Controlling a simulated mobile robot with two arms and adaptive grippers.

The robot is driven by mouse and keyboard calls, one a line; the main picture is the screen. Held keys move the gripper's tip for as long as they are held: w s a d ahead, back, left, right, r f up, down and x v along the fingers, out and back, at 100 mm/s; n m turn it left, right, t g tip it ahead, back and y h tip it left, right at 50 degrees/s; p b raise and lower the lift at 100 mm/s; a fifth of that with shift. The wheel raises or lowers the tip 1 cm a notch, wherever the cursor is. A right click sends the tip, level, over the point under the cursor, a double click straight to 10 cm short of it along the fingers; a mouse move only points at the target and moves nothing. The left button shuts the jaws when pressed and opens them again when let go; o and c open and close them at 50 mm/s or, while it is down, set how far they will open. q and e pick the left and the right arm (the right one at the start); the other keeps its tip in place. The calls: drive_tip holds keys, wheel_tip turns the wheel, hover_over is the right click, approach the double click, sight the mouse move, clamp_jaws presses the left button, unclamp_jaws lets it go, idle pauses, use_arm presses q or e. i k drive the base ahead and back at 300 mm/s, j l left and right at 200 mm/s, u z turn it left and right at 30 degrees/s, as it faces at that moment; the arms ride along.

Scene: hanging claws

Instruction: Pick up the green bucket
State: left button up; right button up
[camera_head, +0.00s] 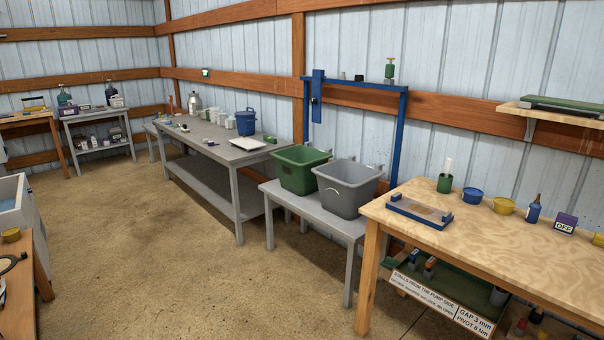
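The green bucket (300,176) is an open-topped, roughly square tub. It stands upright on a low grey table (318,222) right of the picture's middle. A grey bucket (347,193) of similar shape stands close beside it on the right, on the same table. Part of the green bucket's right side is hidden behind the grey bucket. Neither of my grippers shows in the head view.
A long grey table (230,152) with a blue bucket (246,122) stands behind to the left. A wooden workbench (520,242) with small containers is at the right. A blue frame (400,130) rises behind the buckets. Open floor (170,260) lies in front.

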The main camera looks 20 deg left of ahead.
sight(294, 164)
drive_tip(key=i+j, duration=1.1)
drive_tip(key=j, duration=0.2)
drive_tip(key=i+j, duration=0.55)
drive_tip(key=j, duration=0.15)
drive_tip(key=l+z, duration=0.05)
